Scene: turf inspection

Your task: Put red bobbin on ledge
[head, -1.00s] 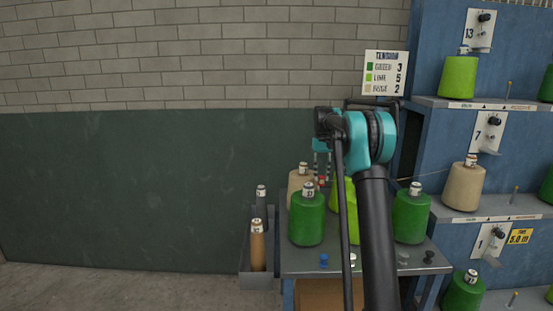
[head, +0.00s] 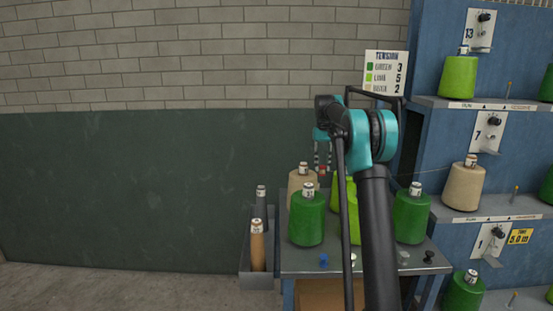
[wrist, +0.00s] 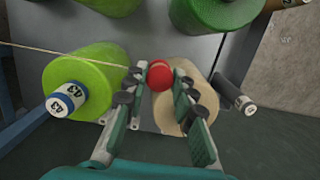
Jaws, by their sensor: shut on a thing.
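The red bobbin (wrist: 159,77) shows as a round red end between my fingertips in the wrist view. My gripper (wrist: 157,84) is shut on it. In the head view my gripper (head: 322,166) hangs above the grey table (head: 300,264), with a small red part of the bobbin (head: 322,171) at its tips. Narrow shelf ledges, such as the middle ledge (head: 490,216), run along the blue rack at the right. I cannot tell which ledge is meant.
Green cones (head: 307,222), a lime cone (wrist: 92,80) and a beige cone (wrist: 182,105) crowd the table. A grey bin (head: 257,281) at its left holds dark and brown tubes. A thread (wrist: 60,49) crosses the wrist view. Free space lies left of the bin.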

